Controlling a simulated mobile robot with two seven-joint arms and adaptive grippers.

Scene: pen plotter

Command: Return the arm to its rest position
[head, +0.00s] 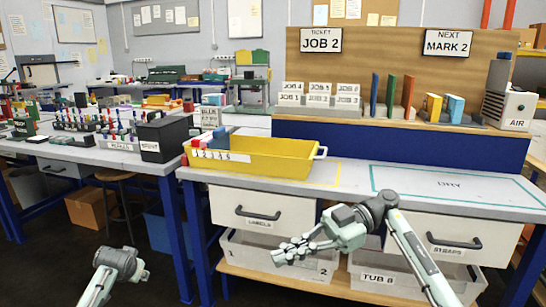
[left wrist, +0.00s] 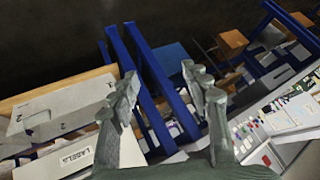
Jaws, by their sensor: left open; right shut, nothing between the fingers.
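My right arm comes in from the lower right in the head view and bends at a grey joint. Its gripper (head: 284,256) points left, shut and empty, in front of the drawers and bins below the bench edge. It touches nothing that I can make out. My left arm shows only in part at the lower left of the head view, low over the dark floor; its fingers cannot be made out there. In the left wrist view my left gripper (left wrist: 160,84) is open, its two fingers wide apart with nothing between them.
The bench holds a yellow tray (head: 248,178) with a few blocks and a clear outlined area (head: 450,186). Below are the LABELS drawer (head: 262,211), STRAPS drawer (head: 440,240) and grey bins. A stool (head: 116,180) and a side table (head: 100,155) stand left.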

